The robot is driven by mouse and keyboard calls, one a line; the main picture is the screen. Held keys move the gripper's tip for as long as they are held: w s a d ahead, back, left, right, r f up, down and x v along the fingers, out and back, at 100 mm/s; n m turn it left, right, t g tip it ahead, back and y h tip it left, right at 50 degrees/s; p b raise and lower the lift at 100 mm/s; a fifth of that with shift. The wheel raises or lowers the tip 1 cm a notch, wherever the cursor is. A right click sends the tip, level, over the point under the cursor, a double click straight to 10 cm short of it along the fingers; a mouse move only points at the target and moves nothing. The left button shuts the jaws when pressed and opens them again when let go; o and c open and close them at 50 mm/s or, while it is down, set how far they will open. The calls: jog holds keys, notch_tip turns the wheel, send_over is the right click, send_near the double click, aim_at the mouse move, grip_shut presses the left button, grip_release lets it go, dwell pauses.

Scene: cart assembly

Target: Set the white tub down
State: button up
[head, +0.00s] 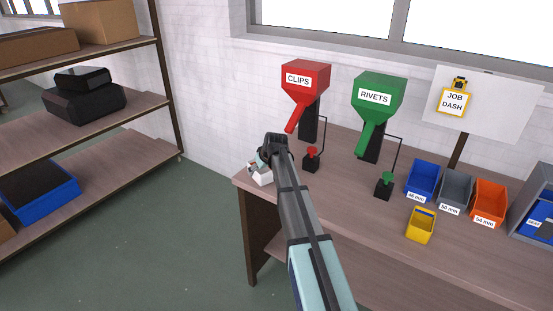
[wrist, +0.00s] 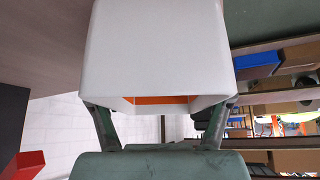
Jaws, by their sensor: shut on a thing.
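The white tub (head: 261,178) is at the left end of the workbench (head: 330,200) in the head view, partly hidden by my gripper (head: 268,158). My gripper is shut on the tub. In the wrist view the tub (wrist: 160,50) fills the upper middle, with a finger on each side of its lower part. An orange strip (wrist: 160,99) shows at the tub's lower opening. I cannot tell whether the tub's base touches the bench top.
The red CLIPS dispenser (head: 305,80) and its small red-topped lever (head: 311,160) stand just right of the tub. The green RIVETS dispenser (head: 377,97) is further right. Blue (head: 422,180), grey (head: 455,190), orange (head: 488,203) and yellow (head: 420,225) bins stand on the bench. Shelves (head: 90,160) are at left.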

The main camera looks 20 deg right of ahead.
jog(key=w+d, duration=0.2)
jog(key=w+d+p, duration=0.1)
jog(key=d, duration=0.2)
jog(key=w+d+p, duration=0.1)
jog(key=w+d, duration=0.1)
jog(key=d, duration=0.1)
jog(key=shift+w+d, duration=0.25)
jog(key=shift+w, duration=0.1)
jog(key=w+d, duration=0.1)
jog(key=w+d+p, duration=0.1)
jog(key=d, duration=0.1)
jog(key=w+d+p, duration=0.1)
jog(key=d, duration=0.1)
jog(key=shift+w+r, duration=0.2)
jog(key=shift+w, duration=0.05)
jog(key=shift+f+p, duration=0.35)
jog(key=shift+s+f, duration=0.1)
jog(key=shift+f, duration=0.45)
jog(key=shift+f, duration=0.1)
jog(key=shift+f, duration=0.1)
jog(key=o, duration=1.2)
